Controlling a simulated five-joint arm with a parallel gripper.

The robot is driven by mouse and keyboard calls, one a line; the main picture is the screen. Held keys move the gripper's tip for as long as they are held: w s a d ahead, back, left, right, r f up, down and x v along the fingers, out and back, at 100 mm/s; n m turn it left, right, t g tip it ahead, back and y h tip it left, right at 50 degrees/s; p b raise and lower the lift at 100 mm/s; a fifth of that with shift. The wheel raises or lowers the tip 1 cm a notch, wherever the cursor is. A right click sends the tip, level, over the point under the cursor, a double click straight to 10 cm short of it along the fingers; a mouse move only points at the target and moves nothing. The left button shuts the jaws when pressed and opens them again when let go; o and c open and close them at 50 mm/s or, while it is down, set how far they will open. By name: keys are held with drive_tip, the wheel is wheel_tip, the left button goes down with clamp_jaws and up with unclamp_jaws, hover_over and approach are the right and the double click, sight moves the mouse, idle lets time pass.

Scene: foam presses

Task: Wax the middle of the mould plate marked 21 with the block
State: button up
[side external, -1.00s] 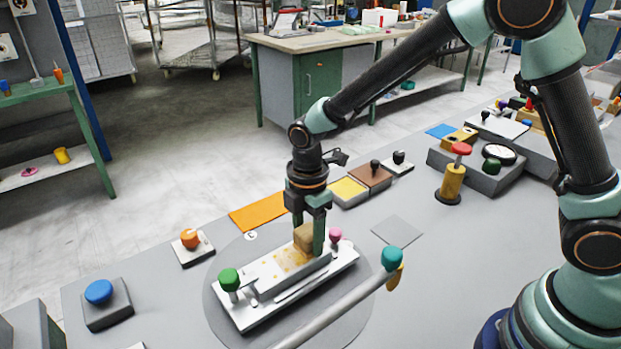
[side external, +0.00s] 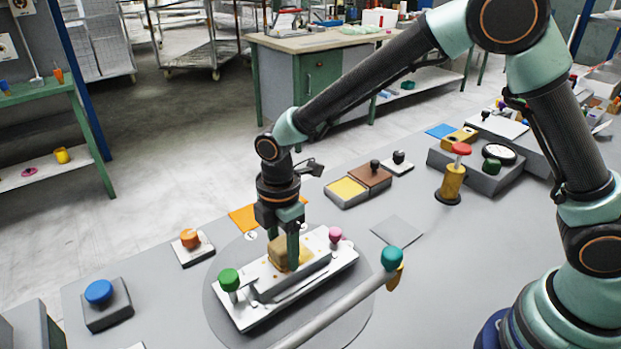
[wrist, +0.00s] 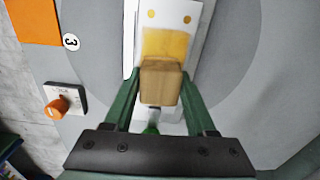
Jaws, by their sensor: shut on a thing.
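My gripper (side external: 284,258) is shut on a tan block (side external: 277,252) and holds it down at the top of a pale mould plate (side external: 262,289), around the middle of its length. In the wrist view the block (wrist: 160,84) sits between the two green fingers, and a yellow-amber wax patch (wrist: 166,45) shows just beyond it. Two small amber dots lie past the patch on the bare plate (wrist: 170,20). The block and fingers hide part of the plate. I cannot read a number on the plate.
A green knob (side external: 229,280) and a pink knob (side external: 335,235) stand at the plate's ends. A grey bar with a teal knob (side external: 391,258) crosses in front. An orange knob (side external: 190,238) and a blue button (side external: 98,291) are at left. Bare bench lies right of the teal knob.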

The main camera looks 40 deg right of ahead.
sight(308, 247)
drive_tip(key=shift+d, duration=2.8)
drive_tip(key=shift+a, duration=3.65)
drive_tip(key=shift+a+r, duration=0.1)
drive_tip(key=shift+r, duration=3.95)
